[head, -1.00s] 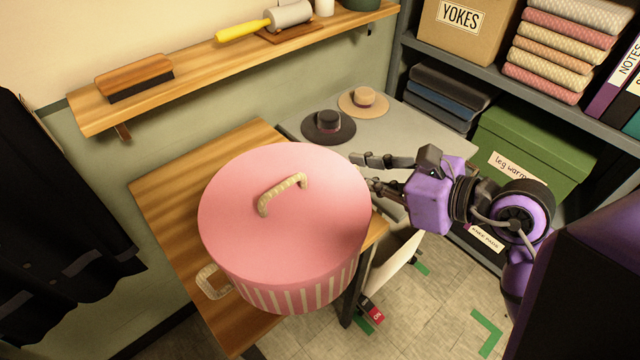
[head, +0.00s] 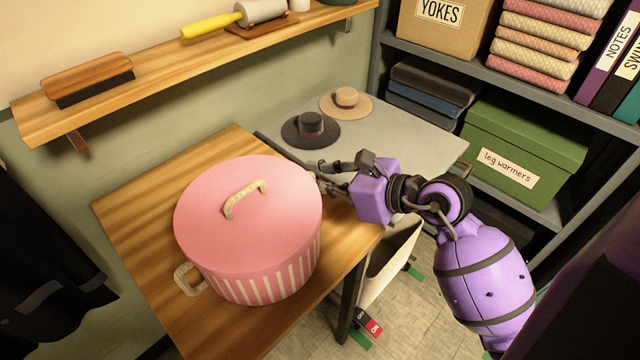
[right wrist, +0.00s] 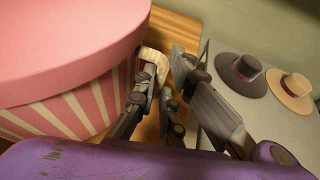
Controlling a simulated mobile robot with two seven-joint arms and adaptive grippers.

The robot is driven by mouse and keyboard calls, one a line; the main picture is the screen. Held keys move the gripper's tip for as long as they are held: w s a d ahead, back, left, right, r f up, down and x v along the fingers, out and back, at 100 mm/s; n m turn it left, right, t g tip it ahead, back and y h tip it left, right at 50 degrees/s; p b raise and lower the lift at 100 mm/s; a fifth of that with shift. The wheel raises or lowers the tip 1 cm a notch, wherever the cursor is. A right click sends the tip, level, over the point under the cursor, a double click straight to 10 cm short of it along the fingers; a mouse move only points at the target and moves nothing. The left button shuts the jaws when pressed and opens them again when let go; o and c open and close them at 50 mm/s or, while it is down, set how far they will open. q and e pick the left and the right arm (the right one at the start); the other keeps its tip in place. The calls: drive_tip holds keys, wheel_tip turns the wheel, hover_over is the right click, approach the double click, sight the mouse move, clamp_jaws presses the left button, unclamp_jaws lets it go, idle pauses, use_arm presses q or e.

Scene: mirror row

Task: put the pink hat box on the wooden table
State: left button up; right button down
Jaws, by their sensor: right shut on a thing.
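The pink hat box (head: 246,215) has a plain pink lid with a cream top handle and pink-and-cream striped sides. It is upright over the wooden table (head: 135,220); I cannot tell for certain whether its base touches the tabletop. A cream side handle (head: 186,279) shows at its left. My right gripper (head: 322,178) is at the box's right side. In the right wrist view its fingers (right wrist: 164,68) are shut on the other cream side handle (right wrist: 154,62). My left gripper is not in view.
A grey table (head: 390,130) beyond holds a black hat (head: 310,130) and a tan hat (head: 346,103). A wall shelf (head: 160,70) carries a brush (head: 88,78) and a roller. A green box (head: 520,150) sits on the shelving at right. The wooden table's left part is bare.

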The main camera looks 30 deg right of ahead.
drive_tip(key=shift+f, duration=0.35)
drive_tip(key=c, duration=1.8)
unclamp_jaws()
drive_tip(key=shift+f, duration=0.1)
drive_tip(key=shift+c, duration=0.2)
drive_tip(key=b+v, duration=0.1)
drive_tip(key=v, duration=1.1)
drive_tip(key=shift+s+a, duration=0.1)
